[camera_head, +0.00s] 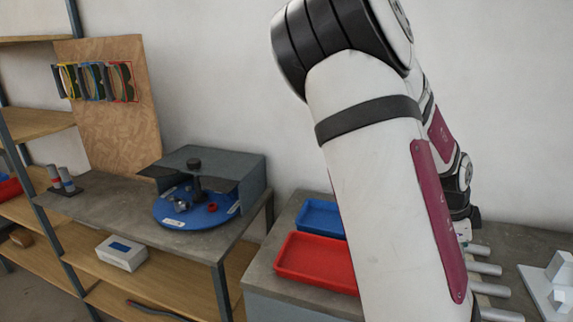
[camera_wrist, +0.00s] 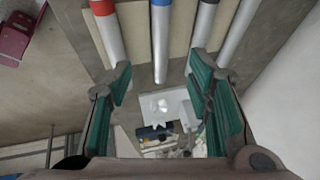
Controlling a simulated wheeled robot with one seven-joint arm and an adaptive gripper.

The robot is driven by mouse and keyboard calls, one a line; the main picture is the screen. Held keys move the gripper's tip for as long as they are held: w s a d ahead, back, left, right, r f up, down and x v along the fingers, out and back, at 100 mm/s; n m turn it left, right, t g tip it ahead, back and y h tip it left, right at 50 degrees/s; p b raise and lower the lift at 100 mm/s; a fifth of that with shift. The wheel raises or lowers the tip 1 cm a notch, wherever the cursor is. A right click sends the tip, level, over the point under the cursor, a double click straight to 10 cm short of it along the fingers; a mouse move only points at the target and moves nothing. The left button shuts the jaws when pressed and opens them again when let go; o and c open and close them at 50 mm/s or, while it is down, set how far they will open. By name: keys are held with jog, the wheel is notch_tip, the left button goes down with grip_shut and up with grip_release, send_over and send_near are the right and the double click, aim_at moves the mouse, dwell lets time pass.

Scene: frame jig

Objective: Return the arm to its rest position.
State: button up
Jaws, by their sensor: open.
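My gripper (camera_wrist: 162,82) is open in the wrist view, with green pads on its two fingers and nothing between them. Beyond the fingers lie several grey rods with coloured ends, one red-ended (camera_wrist: 106,30) and one blue-ended (camera_wrist: 160,40). A white block-like fixture (camera_wrist: 165,104) shows beyond the gap between the fingers. In the head view my white arm with maroon panels stands tall over the right bench and hides much of it. The gripper itself is not clearly seen there. Rods (camera_head: 484,268) show right of the arm.
A red tray (camera_head: 316,262) and a blue tray (camera_head: 321,218) lie left of my arm on the bench. A white fixture (camera_head: 548,285) is at the far right. A blue round turntable (camera_head: 190,212) with a grey housing stands on the left shelf unit, by a wooden board (camera_head: 110,120).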

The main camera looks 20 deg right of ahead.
jog(key=w+a+r+n+t+y, duration=0.25)
jog(key=a+n, duration=0.25)
jog(key=a, duration=0.5)
jog(key=w+a+r+n+t+y, duration=0.1)
jog(key=w+a+n+y, duration=0.2)
jog(key=a+n, duration=0.5)
jog(key=s+a+r+n+t, duration=0.1)
jog(key=s+a+r+n, duration=0.4)
jog(key=a, duration=0.3)
jog(key=s+a+r+n+t, duration=0.1)
jog(key=s+a+r+n, duration=0.4)
jog(key=a+r+n, duration=0.3)
jog(key=shift+s+a+n+t, duration=0.3)
jog(key=shift+a+t, duration=0.05)
jog(key=shift+a, duration=0.2)
jog(key=shift+c, duration=0.2)
